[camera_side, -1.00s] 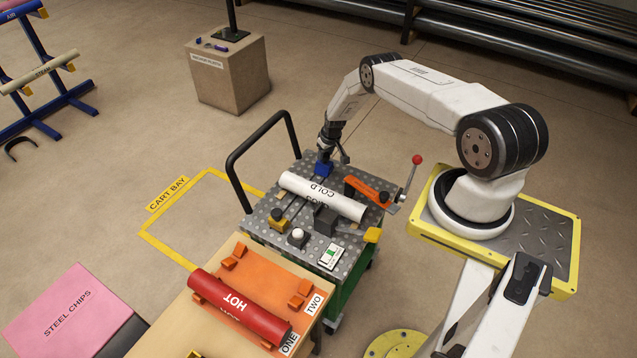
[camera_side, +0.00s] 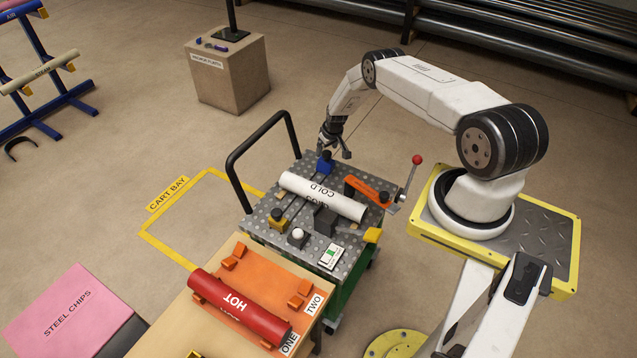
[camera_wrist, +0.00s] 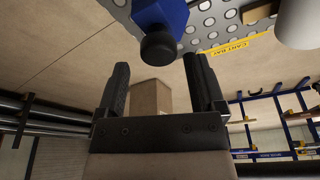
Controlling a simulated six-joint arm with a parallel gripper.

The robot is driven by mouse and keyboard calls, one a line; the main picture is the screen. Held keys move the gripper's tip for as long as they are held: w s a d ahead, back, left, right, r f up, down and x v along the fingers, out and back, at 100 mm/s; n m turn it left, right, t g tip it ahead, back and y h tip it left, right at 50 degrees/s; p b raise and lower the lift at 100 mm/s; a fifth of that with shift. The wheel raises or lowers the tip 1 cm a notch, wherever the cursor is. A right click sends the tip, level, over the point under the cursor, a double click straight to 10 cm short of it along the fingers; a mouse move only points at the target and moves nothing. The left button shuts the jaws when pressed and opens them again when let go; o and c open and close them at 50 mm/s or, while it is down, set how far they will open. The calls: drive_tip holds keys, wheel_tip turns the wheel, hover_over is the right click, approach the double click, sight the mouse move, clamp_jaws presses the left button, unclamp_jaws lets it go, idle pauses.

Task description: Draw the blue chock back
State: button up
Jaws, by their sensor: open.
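The blue chock (camera_side: 325,162) stands on the cart's dotted metal top, at its far edge, close behind the white COLD pipe (camera_side: 322,195). In the wrist view the blue chock (camera_wrist: 165,12) with its black knob (camera_wrist: 158,47) is at the top, just beyond my fingertips. My gripper (camera_side: 335,143) is above and slightly beyond the chock in the side view. In the wrist view my gripper (camera_wrist: 158,72) has its two fingers wide apart with nothing between them. The white pipe (camera_wrist: 298,22) shows at the upper right there. The yellow chock (camera_side: 278,220) sits on the cart's near side.
An orange clamp with a red-knobbed lever (camera_side: 416,160) stands at the cart's right. The cart's black handle (camera_side: 262,140) rises at the left. A red HOT pipe (camera_side: 238,303) lies on the orange board in front.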

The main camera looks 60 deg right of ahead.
sight(327, 153)
drive_tip(key=shift+w+d+v, duration=0.1)
drive_tip(key=shift+w+v, duration=0.1)
drive_tip(key=shift+v, duration=0.7)
drive_tip(key=shift+w+d+v, duration=0.1)
drive_tip(key=shift+w+v, duration=0.1)
drive_tip(key=shift+v, duration=0.75)
drive_tip(key=shift+w+d+v, duration=0.1)
drive_tip(key=shift+w+v, duration=0.1)
drive_tip(key=shift+v, duration=0.7)
drive_tip(key=shift+r, duration=0.25)
drive_tip(key=shift+w+a+r, duration=0.2)
drive_tip(key=shift+a+r, duration=0.15)
drive_tip(key=shift+r, duration=0.05)
drive_tip(key=a+r+n, duration=0.2)
drive_tip(key=a+r, duration=1.6)
drive_tip(key=r, duration=0.2)
drive_tip(key=s+a+r+n, duration=0.1)
drive_tip(key=s+a+r, duration=0.4)
drive_tip(key=s+a, duration=0.3)
drive_tip(key=s+a+r+n+y, duration=0.1)
drive_tip(key=s+a+r, duration=0.4)
drive_tip(key=s+a, duration=0.3)
drive_tip(key=shift+s+a, duration=0.15)
drive_tip(key=shift+s, duration=0.85)
